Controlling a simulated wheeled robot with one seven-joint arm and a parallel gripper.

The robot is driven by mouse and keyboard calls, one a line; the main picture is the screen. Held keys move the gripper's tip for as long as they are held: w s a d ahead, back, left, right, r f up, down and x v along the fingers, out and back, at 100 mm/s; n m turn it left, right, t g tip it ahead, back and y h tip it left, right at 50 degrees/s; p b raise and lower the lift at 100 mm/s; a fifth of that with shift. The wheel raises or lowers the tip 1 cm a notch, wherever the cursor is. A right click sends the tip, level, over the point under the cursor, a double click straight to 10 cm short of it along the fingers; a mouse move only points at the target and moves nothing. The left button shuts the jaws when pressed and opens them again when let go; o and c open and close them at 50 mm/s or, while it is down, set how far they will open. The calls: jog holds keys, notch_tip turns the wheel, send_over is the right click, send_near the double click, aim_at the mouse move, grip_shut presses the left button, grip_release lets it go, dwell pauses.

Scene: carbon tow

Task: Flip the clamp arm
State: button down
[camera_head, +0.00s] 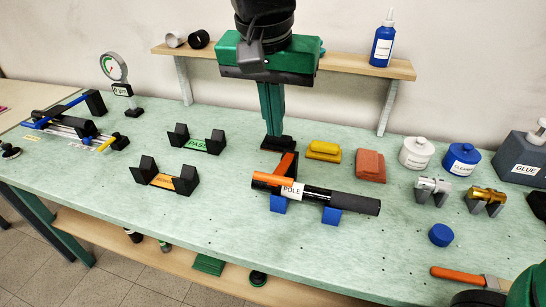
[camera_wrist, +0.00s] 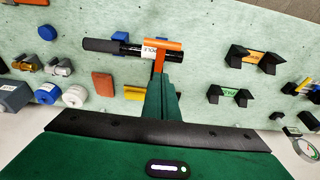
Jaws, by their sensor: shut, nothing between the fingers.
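A black pole (camera_head: 335,198) labelled POLE lies across two blue supports (camera_head: 278,204). An orange T-shaped piece (camera_head: 272,180) sits at its left end; its stem runs back toward my gripper (camera_head: 277,143). In the wrist view the orange piece (camera_wrist: 169,45) crosses the pole (camera_wrist: 103,46). My gripper is shut and empty, pointing down just behind the pole; its fingers (camera_wrist: 165,88) hide the stem's far end, so I cannot tell whether they touch it. A fixture (camera_head: 75,127) with a blue bar (camera_head: 62,109) stands at the far left. Which part is the clamp arm is not certain.
Yellow (camera_head: 323,150) and red (camera_head: 370,165) blocks lie right of my gripper. White (camera_head: 416,153) and blue (camera_head: 461,159) jars stand farther right. Black cradles (camera_head: 178,137) stand to the left. A shelf (camera_head: 350,60) runs along the wall behind. Bench space between cradles and pole is clear.

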send_over(272, 177)
jog(key=w, duration=0.3)
jog(key=f, duration=0.5)
jog(key=shift+s+d, duration=0.25)
jog(key=shift+d, duration=0.15)
jog(key=f, duration=0.1)
jog(key=s, duration=0.1)
jog(key=f, duration=0.1)
jog(key=shift+s+a+f, duration=0.25)
jog(key=shift+f, duration=0.05)
jog(key=shift+s+f, duration=0.25)
jog(key=shift+f, duration=0.15)
jog(key=shift+s+a+f, duration=0.15)
jog(key=shift+s+f, duration=0.1)
jog(key=shift+f, duration=0.1)
jog(key=shift+s+a+f+t+h, duration=0.15)
jog(key=shift+s+f+t, duration=0.3)
jog(key=shift+f, duration=0.45)
jog(key=shift+s+a+f+t+h, duration=0.1)
jog(key=shift+s+f+t, duration=0.3)
jog(key=shift+f, duration=0.45)
jog(key=shift+s+a+f+t+h, duration=0.15)
jog(key=shift+s+f+t, duration=0.15)
jog(key=shift+f+t, duration=0.45)
jog(key=shift+d+f+g, duration=0.15)
jog(key=shift+g, duration=0.15)
